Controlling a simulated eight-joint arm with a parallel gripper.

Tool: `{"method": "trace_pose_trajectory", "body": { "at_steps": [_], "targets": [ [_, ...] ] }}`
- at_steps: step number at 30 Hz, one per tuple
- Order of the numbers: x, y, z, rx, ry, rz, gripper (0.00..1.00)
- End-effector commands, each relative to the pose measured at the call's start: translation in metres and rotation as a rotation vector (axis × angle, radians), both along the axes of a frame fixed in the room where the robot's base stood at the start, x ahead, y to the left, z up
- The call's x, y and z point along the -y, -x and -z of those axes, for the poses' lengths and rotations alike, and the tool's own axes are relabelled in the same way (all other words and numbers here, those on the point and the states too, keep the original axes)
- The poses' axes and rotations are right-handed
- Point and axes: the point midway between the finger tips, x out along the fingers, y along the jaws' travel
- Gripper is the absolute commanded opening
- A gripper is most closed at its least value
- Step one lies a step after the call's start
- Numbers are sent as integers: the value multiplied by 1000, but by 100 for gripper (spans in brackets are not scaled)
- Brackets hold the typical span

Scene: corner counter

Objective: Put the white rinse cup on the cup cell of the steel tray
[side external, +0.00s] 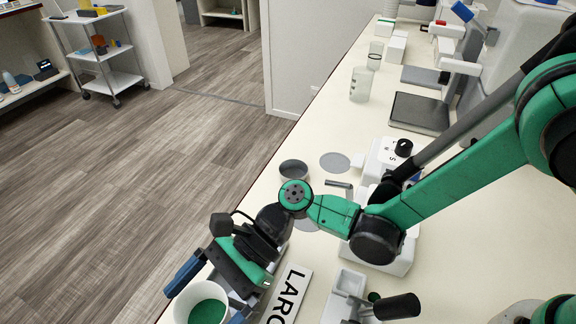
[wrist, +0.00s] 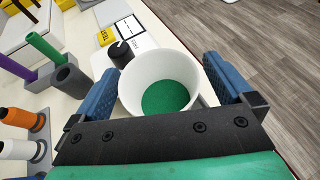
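The white rinse cup (wrist: 133,75) is upright, with a round green surface inside it. It also shows at the bottom of the side external view (side external: 181,308), cut off by the frame edge. My gripper (wrist: 160,75) has its two blue fingers on opposite sides of the cup, close against its wall. In the side external view my gripper (side external: 212,293) reaches down around the cup near the counter's front edge. The cup's underside is hidden, so I cannot tell its height. I cannot clearly pick out the steel tray or its cup cell.
A white lettered plate (side external: 287,297) lies right of my gripper. A dark round container (side external: 293,170) and grey discs are farther back. In the wrist view, a black knob (wrist: 121,53), a green tube (wrist: 44,46) and a holder with orange and white pieces (wrist: 38,148) stand left.

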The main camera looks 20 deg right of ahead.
Motion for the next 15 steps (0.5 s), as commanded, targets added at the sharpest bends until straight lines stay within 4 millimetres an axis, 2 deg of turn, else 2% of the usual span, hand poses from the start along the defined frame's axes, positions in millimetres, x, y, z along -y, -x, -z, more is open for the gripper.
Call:
{"method": "trace_pose_trajectory", "body": {
  "at_steps": [8,11,15],
  "targets": [
    [1,0,-4,0,0,0,100],
    [13,-6,-9,-1,0,5,100],
    [41,-18,-21,-1,0,8,100]
  ]
}}
